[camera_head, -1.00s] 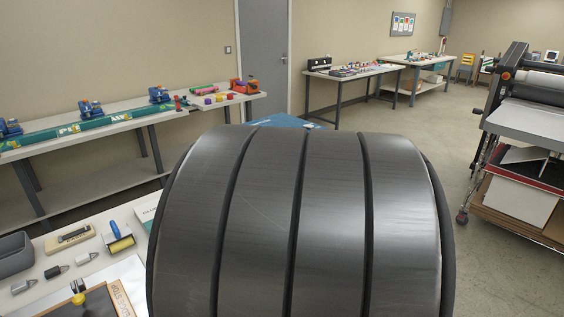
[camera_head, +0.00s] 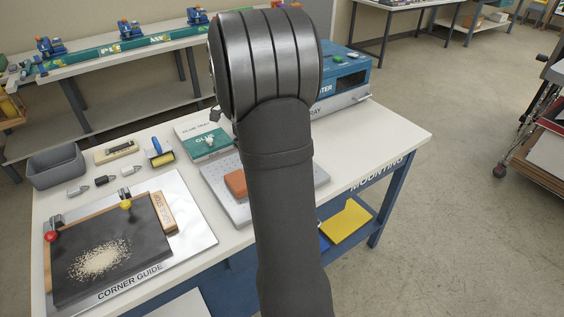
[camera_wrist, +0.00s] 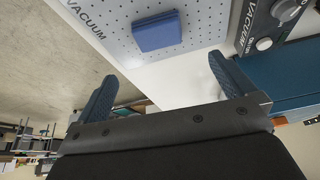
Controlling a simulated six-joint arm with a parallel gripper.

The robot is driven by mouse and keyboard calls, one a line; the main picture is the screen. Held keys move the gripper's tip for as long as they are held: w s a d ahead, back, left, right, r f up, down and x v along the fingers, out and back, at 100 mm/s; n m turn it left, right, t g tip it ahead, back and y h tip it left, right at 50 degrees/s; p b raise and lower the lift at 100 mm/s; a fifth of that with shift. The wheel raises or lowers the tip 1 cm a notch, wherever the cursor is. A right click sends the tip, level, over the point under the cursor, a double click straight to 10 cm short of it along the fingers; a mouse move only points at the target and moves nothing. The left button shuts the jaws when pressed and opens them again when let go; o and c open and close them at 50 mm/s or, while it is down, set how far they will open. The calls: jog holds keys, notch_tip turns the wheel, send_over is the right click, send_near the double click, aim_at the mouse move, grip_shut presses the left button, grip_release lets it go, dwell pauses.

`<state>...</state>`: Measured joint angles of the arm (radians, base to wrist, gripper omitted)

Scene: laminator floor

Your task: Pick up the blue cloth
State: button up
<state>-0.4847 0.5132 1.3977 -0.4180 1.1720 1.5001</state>
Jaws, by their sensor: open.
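The folded blue cloth (camera_wrist: 156,31) lies on the white perforated vacuum plate (camera_wrist: 200,25) in the wrist view, near the top middle. It looks like a small flat pad. My gripper (camera_wrist: 165,88) is open, with one dark blue finger on each side and nothing between them. The cloth is beyond the fingertips, between their lines and apart from them. In the head view my arm covers the gripper and the cloth; part of the perforated plate (camera_head: 222,198) shows left of the arm.
An orange block (camera_head: 236,183) sits on the plate. A blue machine (camera_head: 350,82) stands behind it. The corner guide board (camera_head: 185,235), grey bin (camera_head: 56,166) and roller (camera_head: 159,152) are on the left. The table's right end (camera_head: 390,140) is clear. A yellow sheet (camera_head: 346,222) lies below.

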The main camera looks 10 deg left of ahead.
jog(key=x, duration=1.4)
jog(key=shift+s+d+f, duration=0.1)
jog(key=shift+d+f, duration=0.1)
jog(key=shift+d, duration=0.05)
jog(key=c, duration=0.8)
